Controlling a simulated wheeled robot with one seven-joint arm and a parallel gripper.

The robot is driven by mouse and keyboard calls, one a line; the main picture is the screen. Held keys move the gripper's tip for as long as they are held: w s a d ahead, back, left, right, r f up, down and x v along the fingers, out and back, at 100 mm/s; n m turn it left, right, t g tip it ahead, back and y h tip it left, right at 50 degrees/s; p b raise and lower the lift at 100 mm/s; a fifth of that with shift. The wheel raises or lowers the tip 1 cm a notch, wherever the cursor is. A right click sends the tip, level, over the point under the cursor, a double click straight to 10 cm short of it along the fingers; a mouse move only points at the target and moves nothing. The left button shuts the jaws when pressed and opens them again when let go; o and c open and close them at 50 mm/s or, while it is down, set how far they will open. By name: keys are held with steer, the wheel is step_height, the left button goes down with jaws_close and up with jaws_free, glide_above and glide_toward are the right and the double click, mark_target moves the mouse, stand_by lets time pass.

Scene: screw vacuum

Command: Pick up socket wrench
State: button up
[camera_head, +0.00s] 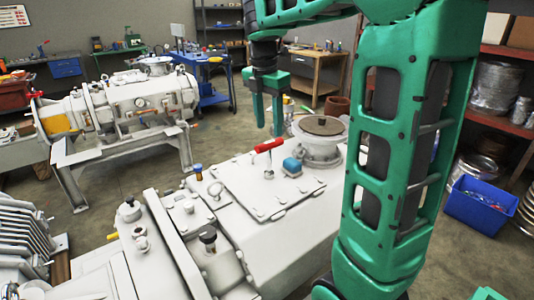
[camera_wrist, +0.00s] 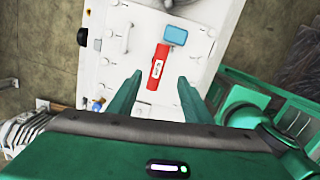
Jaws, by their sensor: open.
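A red-handled tool, which looks like the socket wrench (camera_head: 268,146), stands on the pale flat cover of the machine (camera_head: 235,190), its red bar on top of a short metal stem. In the wrist view the red bar (camera_wrist: 157,68) shows from above, with a white label, between and beyond the fingertips. My gripper (camera_head: 266,125) is open and empty, pointing down above the bar, with its fingers apart from it. The fingers also show in the wrist view (camera_wrist: 160,77), one on each side of the bar.
A blue block (camera_head: 292,166) sits on the cover close to the red bar. A round flange (camera_head: 321,128) rises behind it. A blue bin (camera_head: 490,205) is on the floor at the right.

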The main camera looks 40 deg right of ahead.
mark_target(269, 152)
steer(key=shift+w+a+f+n, duration=0.1)
steer(key=shift+w+n, duration=0.2)
steer(key=shift+f, duration=0.35)
steer(key=f, duration=0.6)
steer(key=d+f, duration=0.1)
steer(key=f, duration=0.2)
steer(key=shift+w+f, duration=0.15)
steer(key=shift+f, duration=0.25)
jaws_close()
